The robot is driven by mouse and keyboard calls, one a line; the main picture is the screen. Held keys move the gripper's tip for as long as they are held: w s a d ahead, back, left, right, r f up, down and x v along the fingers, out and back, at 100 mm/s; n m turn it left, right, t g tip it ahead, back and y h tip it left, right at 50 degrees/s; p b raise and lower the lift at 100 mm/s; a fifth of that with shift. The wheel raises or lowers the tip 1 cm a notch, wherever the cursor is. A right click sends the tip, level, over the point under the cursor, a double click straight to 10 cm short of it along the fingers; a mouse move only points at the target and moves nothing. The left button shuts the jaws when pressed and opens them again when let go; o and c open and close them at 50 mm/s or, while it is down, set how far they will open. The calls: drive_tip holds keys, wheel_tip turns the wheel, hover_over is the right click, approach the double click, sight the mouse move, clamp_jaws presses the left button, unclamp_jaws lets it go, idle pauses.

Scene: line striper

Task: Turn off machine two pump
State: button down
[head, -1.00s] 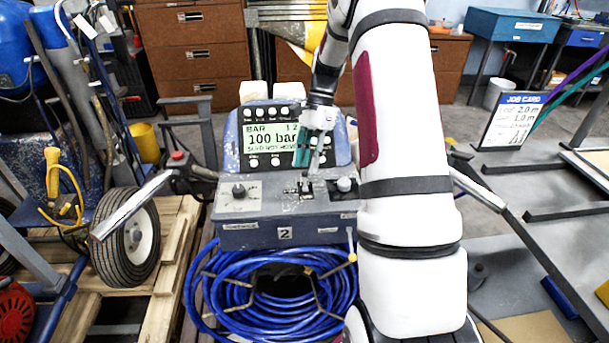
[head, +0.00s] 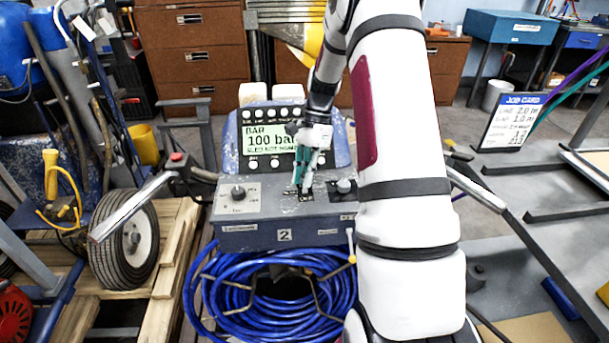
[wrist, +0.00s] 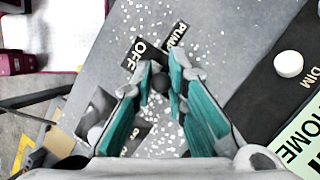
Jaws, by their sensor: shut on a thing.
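The machine marked 2 (head: 284,236) stands in the middle of the head view, with a grey control panel on top. Its screen (head: 268,140) reads 100 bar, partly hidden by my gripper. In the wrist view the panel carries a PUMP label (wrist: 177,35) and an OFF label (wrist: 138,52). My gripper (head: 305,187) is down at the panel, and in the wrist view its teal fingers (wrist: 160,80) are closed around a small dark switch knob (wrist: 160,83) just below the OFF label. The switch's base is partly hidden by the fingers.
A dial knob (head: 238,192) sits left on the panel and a pale knob (head: 344,186) right of my gripper. Handlebars extend to both sides. A coiled blue hose (head: 260,305) hangs in front. A job card sign (head: 508,122) stands at the right.

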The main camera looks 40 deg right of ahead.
drive_tip(key=t+h, duration=0.1)
drive_tip(key=s+t, duration=0.1)
drive_tip(key=shift+a+r+t+h, duration=0.25)
drive_tip(key=shift+a+t+h, duration=0.05)
drive_tip(key=shift+a+h, duration=0.1)
drive_tip(key=shift+s+a+f+n+t+h+b, duration=0.15)
drive_tip(key=shift+s+n+t+h+b, duration=0.15)
drive_tip(key=shift+t+h+b, duration=0.45)
drive_tip(key=t+b, duration=0.1)
drive_tip(key=b, duration=0.1)
drive_tip(key=t+h+b, duration=0.1)
drive_tip(key=b, duration=0.2)
drive_tip(key=t+b, duration=0.1)
drive_tip(key=b, duration=0.1)
drive_tip(key=shift+s+a+f, duration=0.15)
drive_tip(key=shift+s+a, duration=0.15)
drive_tip(key=shift+s, duration=0.05)
drive_tip(key=h+b, duration=0.1)
drive_tip(key=b, duration=0.2)
drive_tip(key=shift+s+a+t, duration=0.1)
drive_tip(key=shift+s+t, duration=0.05)
drive_tip(key=shift+t, duration=0.2)
drive_tip(key=shift+n+t+b, duration=0.3)
drive_tip(key=shift+b, duration=0.6)
drive_tip(key=c, duration=1.6)
unclamp_jaws()
drive_tip(key=shift+s, duration=0.1)
